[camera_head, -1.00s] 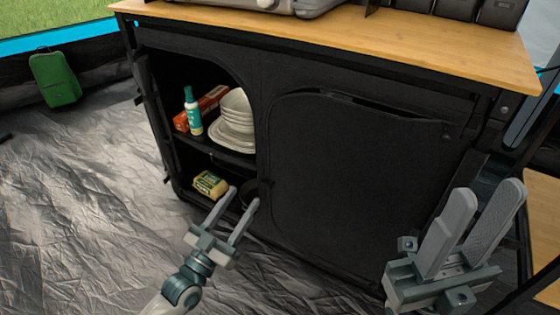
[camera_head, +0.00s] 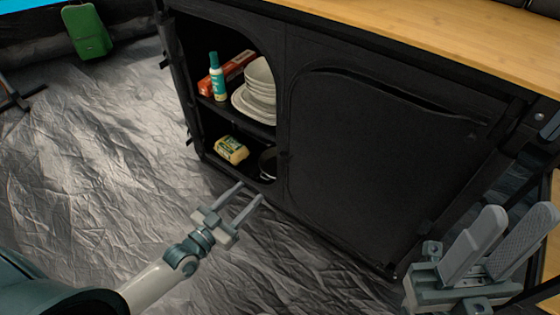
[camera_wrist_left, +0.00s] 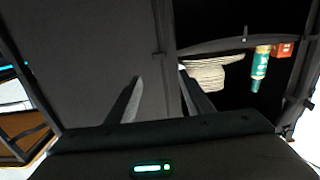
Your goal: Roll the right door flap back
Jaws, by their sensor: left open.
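The right door flap (camera_head: 370,160) is a black fabric panel hanging down over the right half of the black cabinet (camera_head: 285,30). Its top edge sags slightly, leaving a dark slit. In the left wrist view the flap (camera_wrist_left: 100,50) fills the left, with the open compartment beside it. My left gripper (camera_head: 250,192) is open and empty, low in front of the cabinet near the divider, apart from the flap. My right gripper (camera_head: 498,242) has its fingers apart, empty, in front of the cabinet's right end.
The open left compartment holds plates (camera_head: 258,90), a teal bottle (camera_head: 216,78), a red box (camera_head: 240,68), a yellow package (camera_head: 231,149) and a dark pan (camera_head: 267,162). The wooden countertop (camera_head: 450,40) is above. The crinkled floor (camera_head: 100,130) is mostly clear.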

